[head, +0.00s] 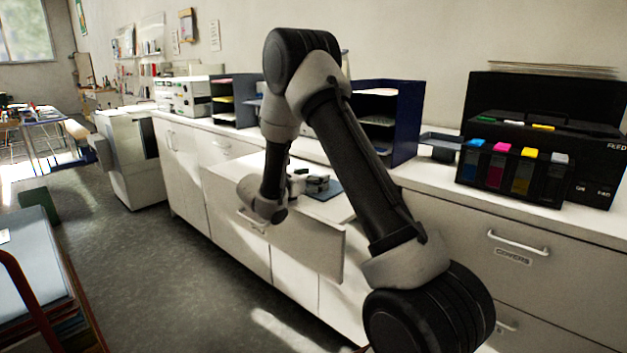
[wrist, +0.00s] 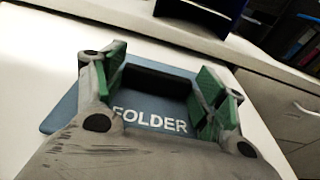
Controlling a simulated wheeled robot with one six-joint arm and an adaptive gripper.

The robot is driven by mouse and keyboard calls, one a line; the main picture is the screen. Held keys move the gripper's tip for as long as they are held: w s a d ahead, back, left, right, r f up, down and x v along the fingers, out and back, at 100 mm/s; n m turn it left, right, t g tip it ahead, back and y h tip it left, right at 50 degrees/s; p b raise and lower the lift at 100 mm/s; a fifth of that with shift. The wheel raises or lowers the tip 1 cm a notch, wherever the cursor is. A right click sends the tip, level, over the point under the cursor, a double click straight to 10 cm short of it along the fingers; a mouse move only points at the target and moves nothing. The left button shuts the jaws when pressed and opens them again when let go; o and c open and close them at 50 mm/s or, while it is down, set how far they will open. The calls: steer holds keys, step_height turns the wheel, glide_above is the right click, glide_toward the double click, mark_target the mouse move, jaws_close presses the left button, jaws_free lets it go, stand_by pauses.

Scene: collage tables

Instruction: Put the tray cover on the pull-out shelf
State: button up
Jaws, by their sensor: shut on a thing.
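The tray cover (wrist: 64,112) is a flat blue plate with white lettering FOLDER and a raised black grip bar. My gripper (wrist: 163,84) is shut on this black bar, with a green-padded finger at each end. In the head view the cover (head: 331,190) shows as a blue patch beside and under my gripper (head: 318,185). It is flat over the white top of the pull-out shelf (head: 341,208), which also fills much of the wrist view (wrist: 38,62). I cannot tell whether the cover touches the shelf. My gripper's body hides the cover's near edge.
The shelf juts out from a long white counter. Dark blue paper racks (head: 405,115) stand behind it. A black printer (head: 545,140) with coloured cartridges is to the right, above a drawer labelled COVERS (head: 513,257). A white machine (head: 135,155) stands left; the grey floor between is clear.

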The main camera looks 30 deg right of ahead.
steer(key=o, duration=1.1)
steer(key=shift+c, duration=0.2)
